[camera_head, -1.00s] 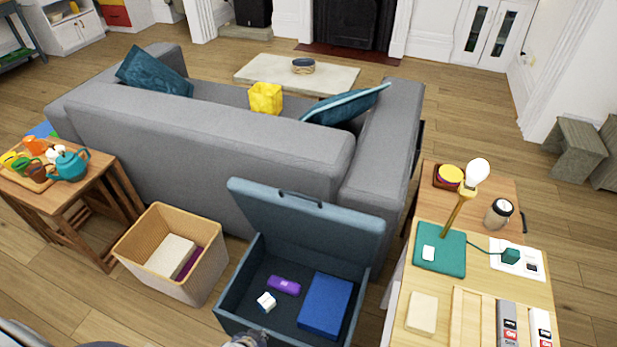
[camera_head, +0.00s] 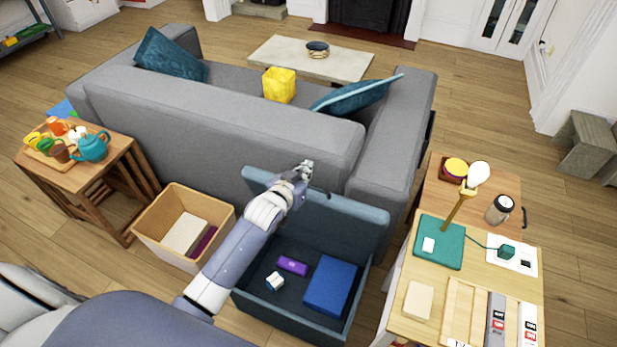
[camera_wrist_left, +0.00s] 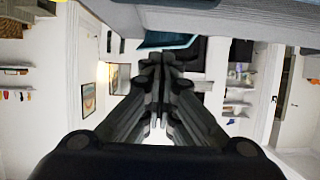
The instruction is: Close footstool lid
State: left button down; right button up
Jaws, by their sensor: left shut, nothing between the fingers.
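The footstool (camera_head: 290,319) is a dark blue-grey box, open at the top, behind the grey sofa. Its lid (camera_head: 345,226) stands raised at the sofa side, and my arm hides part of its left half. A blue box (camera_head: 331,285), a purple item (camera_head: 292,266) and a small white-and-blue item (camera_head: 275,281) lie inside. My left gripper (camera_head: 304,168) is at the lid's upper edge in the head view; whether it touches the lid I cannot tell. Its fingers are together and empty, also in the left wrist view (camera_wrist_left: 159,62). My right gripper is not in view.
The grey sofa (camera_head: 215,115) stands right behind the lid. A wooden desk (camera_head: 395,322) with a lamp (camera_head: 462,204) stands close on the right.

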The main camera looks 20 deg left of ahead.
pick_arm(q)
jog(key=x, duration=0.5)
jog(key=shift+w, duration=0.15)
jog(key=shift+s+f+p, duration=0.55)
jog(key=shift+s+f, duration=0.3)
jog(key=shift+f, duration=0.2)
jog(key=shift+s+f, duration=0.35)
jog(key=shift+s, duration=0.15)
jog(key=shift+s+f, duration=0.1)
jog(key=shift+f, duration=0.1)
